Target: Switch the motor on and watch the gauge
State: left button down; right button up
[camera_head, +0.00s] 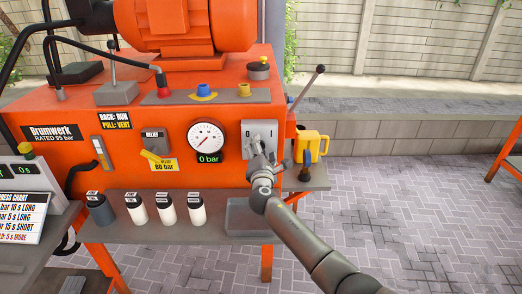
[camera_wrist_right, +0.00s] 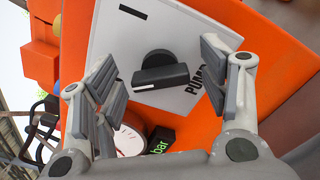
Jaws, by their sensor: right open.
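The motor (camera_head: 190,25) is a large orange unit on top of the orange machine. The pump switch panel (camera_head: 248,128) is a pale plate marked 0 and I. In the right wrist view, the switch's black rotary knob (camera_wrist_right: 160,77) has a white line at its left end. My right gripper (camera_head: 262,138) is in front of this panel; in its wrist view the open fingers (camera_wrist_right: 165,80) stand either side of the knob, apart from it. The round gauge (camera_head: 206,136) has its needle at lower left, and the display (camera_head: 208,158) below reads 0 bar. My left gripper is out of view.
A yellow mug (camera_head: 311,146) and a lever (camera_head: 307,88) are right of the panel. Several canisters (camera_head: 166,208) stand on the front shelf. A relief lever (camera_head: 155,157) is left of the gauge. Paving (camera_head: 400,220) is open at right.

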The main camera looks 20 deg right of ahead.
jog(key=shift+w, duration=0.35)
